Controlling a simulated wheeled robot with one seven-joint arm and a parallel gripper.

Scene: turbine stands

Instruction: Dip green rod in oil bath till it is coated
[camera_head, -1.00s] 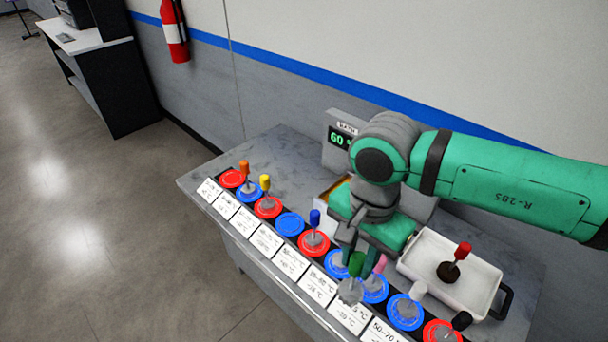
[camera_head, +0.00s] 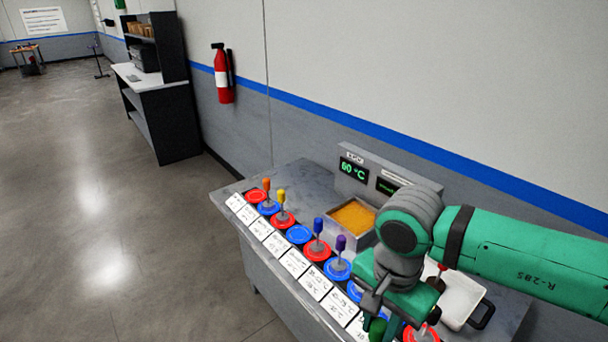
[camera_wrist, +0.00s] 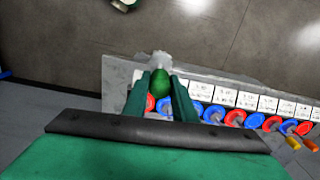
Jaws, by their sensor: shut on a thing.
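My gripper (camera_wrist: 161,98) is shut on the green rod (camera_wrist: 161,89), whose green end sits between the two fingers in the wrist view. A grey-white lump shows at the rod's far end. In the head view the green rod (camera_head: 377,328) is at the bottom edge, below my gripper (camera_head: 388,322), and mostly cut off or hidden. The oil bath (camera_head: 354,218) is a square metal basin of amber liquid at the back of the bench, left of and behind my gripper. The rod is apart from it.
A row of red and blue discs holds coloured rods, such as an orange one (camera_head: 267,186) and a purple one (camera_head: 340,245), with white labels in front. A display (camera_head: 353,170) reading 60 °C stands behind the bath. A white tray (camera_head: 462,299) is at the right, partly hidden by my arm.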

